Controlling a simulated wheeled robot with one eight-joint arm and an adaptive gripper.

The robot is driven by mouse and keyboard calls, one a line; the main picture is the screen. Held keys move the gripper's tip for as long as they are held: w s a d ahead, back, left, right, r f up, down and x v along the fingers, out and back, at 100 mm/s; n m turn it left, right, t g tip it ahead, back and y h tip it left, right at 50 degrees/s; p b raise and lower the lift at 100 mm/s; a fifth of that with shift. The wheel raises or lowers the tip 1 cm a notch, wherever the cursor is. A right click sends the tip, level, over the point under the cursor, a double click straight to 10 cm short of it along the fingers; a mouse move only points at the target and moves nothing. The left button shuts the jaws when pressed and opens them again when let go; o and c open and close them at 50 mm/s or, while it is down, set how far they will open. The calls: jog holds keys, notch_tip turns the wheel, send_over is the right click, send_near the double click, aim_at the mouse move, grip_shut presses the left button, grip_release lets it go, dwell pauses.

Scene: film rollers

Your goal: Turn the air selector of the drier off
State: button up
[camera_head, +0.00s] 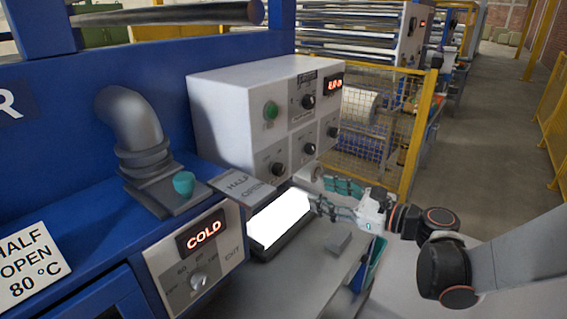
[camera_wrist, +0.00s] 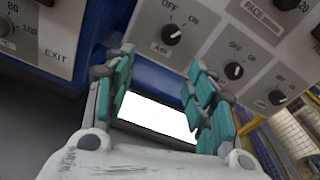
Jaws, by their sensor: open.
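The air selector is a black knob (camera_wrist: 172,34) labelled AIR in the wrist view, with OFF at its upper left and ON at its right. Its white mark appears to point toward the ON side. In the head view it seems to be the left knob (camera_head: 278,169) of the lower row on the white control box (camera_head: 222,115). My gripper (camera_head: 320,193) is open and empty, in front of and below the box. In the wrist view the teal-padded fingers (camera_wrist: 160,70) are spread apart below the knob, touching nothing visible.
A bright white panel (camera_head: 278,217) lies below the box. A drier panel with a COLD display (camera_head: 202,235) and a knob stands at the left, beneath a grey elbow duct (camera_head: 133,125). Other OFF/ON knobs (camera_wrist: 234,71) sit close to the right. A yellow mesh fence (camera_head: 425,120) stands behind.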

aim_at(282, 171)
jog(key=shift+m+t+y, duration=0.3)
jog(key=shift+m+y, duration=0.1)
jog(key=shift+m, duration=0.2)
jog(key=x, duration=0.4)
jog(key=b+x, duration=0.1)
jog(key=x, duration=0.4)
jog(key=w+b+x, duration=0.1)
jog(key=x, duration=0.3)
jog(key=shift+w+d+r, duration=0.1)
jog(key=shift+w+r, duration=0.1)
jog(key=shift+r, duration=0.2)
jog(key=c, duration=1.1)
